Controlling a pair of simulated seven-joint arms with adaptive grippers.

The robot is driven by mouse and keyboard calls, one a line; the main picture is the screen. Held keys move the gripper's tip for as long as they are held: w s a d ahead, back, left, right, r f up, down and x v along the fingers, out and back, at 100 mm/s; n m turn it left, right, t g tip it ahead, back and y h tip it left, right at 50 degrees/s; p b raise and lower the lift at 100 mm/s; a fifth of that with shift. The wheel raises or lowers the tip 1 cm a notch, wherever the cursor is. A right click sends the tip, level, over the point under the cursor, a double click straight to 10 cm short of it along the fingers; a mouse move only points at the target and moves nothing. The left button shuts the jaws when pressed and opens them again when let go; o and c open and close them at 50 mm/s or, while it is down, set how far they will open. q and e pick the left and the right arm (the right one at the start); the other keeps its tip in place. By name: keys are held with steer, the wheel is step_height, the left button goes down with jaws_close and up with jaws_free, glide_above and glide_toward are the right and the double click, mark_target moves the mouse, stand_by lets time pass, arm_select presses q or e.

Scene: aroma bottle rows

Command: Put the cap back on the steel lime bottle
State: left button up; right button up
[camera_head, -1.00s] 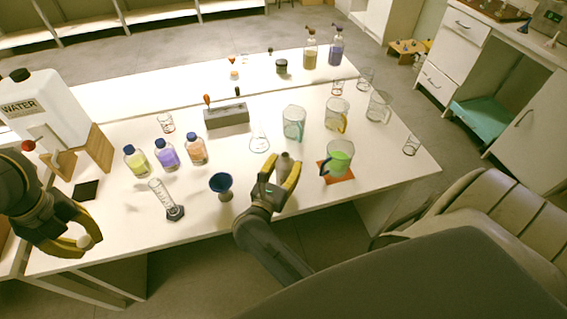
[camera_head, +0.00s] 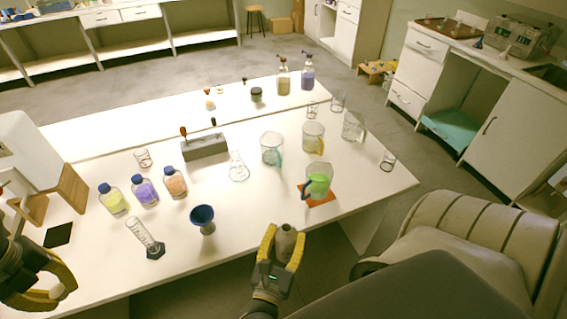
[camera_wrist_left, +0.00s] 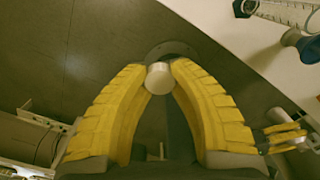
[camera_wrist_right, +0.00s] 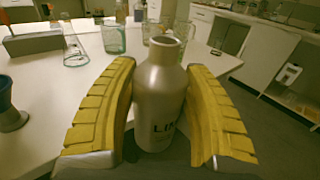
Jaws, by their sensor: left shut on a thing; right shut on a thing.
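The steel lime bottle (camera_wrist_right: 158,95) is upright between the yellow fingers of my right gripper (camera_wrist_right: 160,110), with its neck open and part of its label showing. In the head view the bottle (camera_head: 287,238) is held by my right gripper (camera_head: 280,255) in front of the table's front edge. My left gripper (camera_wrist_left: 158,75) is shut on a small pale round cap (camera_wrist_left: 159,78). In the head view my left gripper (camera_head: 62,290) is at the lower left with the cap (camera_head: 58,291) at its tips, well apart from the bottle.
The table (camera_head: 240,255) holds a blue funnel (camera_head: 202,217), a graduated cylinder (camera_head: 145,236), blue-capped bottles (camera_head: 145,190) and several beakers. A green-filled jug (camera_head: 318,180) stands on an orange mat. A chair (camera_head: 470,240) is at the right.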

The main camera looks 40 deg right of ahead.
stand_by(0.3)
steer(key=o, duration=0.7)
steer(key=c, duration=0.9)
steer(key=shift+c, duration=0.2)
